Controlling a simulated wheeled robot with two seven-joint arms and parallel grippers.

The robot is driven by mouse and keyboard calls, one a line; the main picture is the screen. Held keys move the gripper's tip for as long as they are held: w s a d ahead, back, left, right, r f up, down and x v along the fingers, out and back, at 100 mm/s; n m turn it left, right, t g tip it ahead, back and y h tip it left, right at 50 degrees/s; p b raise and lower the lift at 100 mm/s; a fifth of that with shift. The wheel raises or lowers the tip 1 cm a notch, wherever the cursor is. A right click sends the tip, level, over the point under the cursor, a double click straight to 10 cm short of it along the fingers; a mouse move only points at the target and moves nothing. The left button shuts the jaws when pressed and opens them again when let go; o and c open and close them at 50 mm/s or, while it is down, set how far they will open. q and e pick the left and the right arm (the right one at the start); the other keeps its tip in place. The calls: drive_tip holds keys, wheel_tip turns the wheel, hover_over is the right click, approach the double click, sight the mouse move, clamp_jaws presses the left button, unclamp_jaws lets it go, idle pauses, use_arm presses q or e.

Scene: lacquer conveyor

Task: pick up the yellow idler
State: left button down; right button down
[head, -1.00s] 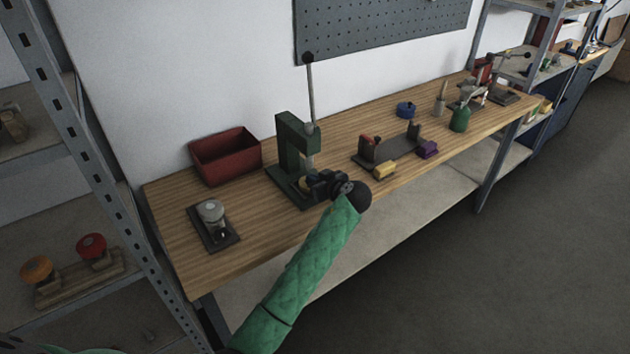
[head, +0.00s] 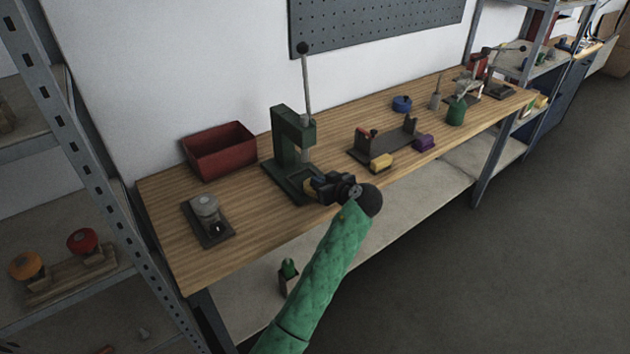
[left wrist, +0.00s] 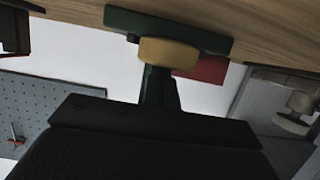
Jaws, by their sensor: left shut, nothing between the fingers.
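The yellow idler (head: 310,188), a short round yellow piece, is at the base of the green lever press (head: 287,150), partly hidden by my gripper in the head view. In the left wrist view the idler (left wrist: 168,52) appears just beyond the gripper, in front of the press's green plate (left wrist: 120,19). My left gripper (head: 322,188) is shut and empty, close to the idler at the bench's front side; I cannot tell whether it touches. The dark gripper body fills the bottom of the wrist view. My right gripper is not in view.
A red bin (head: 220,152) and a dark plate with a grey knob (head: 206,206) are left of the press. A dark fixture (head: 382,141) with a yellow block (head: 381,162) and a purple block (head: 424,142) is to the right.

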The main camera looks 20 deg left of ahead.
use_arm(q)
drive_tip(key=shift+s+d+f, duration=0.15)
drive_tip(key=shift+d+f, duration=0.05)
drive_tip(key=shift+f, duration=0.3)
drive_tip(key=shift+w+r, duration=0.2)
drive_tip(key=shift+r, duration=0.65)
